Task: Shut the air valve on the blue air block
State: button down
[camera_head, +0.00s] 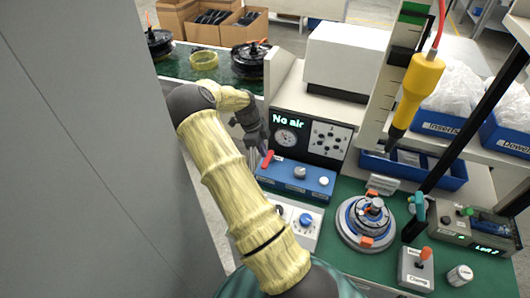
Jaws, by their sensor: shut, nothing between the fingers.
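The blue air block (318,182) lies on the green bench top below a dark panel. A red valve lever (267,159) stands tilted at its left end. A silver knob and a white button are also on the block. The dark display panel (310,138) above it reads "No air" and carries a round gauge. My gripper (258,152) is just left of the red lever, fingers pointing down, shut and empty. I cannot tell whether its fingertips touch the lever. The fingers are small and partly hard to make out here.
A white box with a blue knob (306,221) sits in front of the block, beside my arm. A hub motor fixture (367,222) stands to the right. A yellow screwdriver (417,85) hangs above. A clamp control box (416,268) is at front right. A grey wall (90,150) fills the left.

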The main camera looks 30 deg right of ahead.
jog(key=p+v, duration=0.1)
jog(key=v, duration=0.2)
jog(key=shift+r, duration=0.1)
dwell(0.4)
jog(key=s+a+r+n+y, duration=0.1)
jog(key=s+a+r+n, duration=0.2)
jog(key=s+n, duration=0.15)
jog(key=s+a+r+n+y, duration=0.1)
jog(key=s+a+r+n, duration=0.15)
jog(key=s, duration=0.35)
jog(key=s+a+r+n+t+b, duration=0.1)
jog(key=s+a+n, duration=0.3)
jog(key=a+n, duration=0.4)
jog(key=s+a+r+n+t+b, duration=0.2)
jog(key=s+a+r+n+t, duration=0.2)
jog(key=a+n, duration=0.4)
jog(key=s+n, duration=0.1)
jog(key=n, duration=0.3)
jog(key=shift+s+r+n, duration=0.2)
jog(key=shift+s+n, duration=0.05)
jog(key=shift+n, duration=0.05)
jog(key=shift+a, duration=0.1)
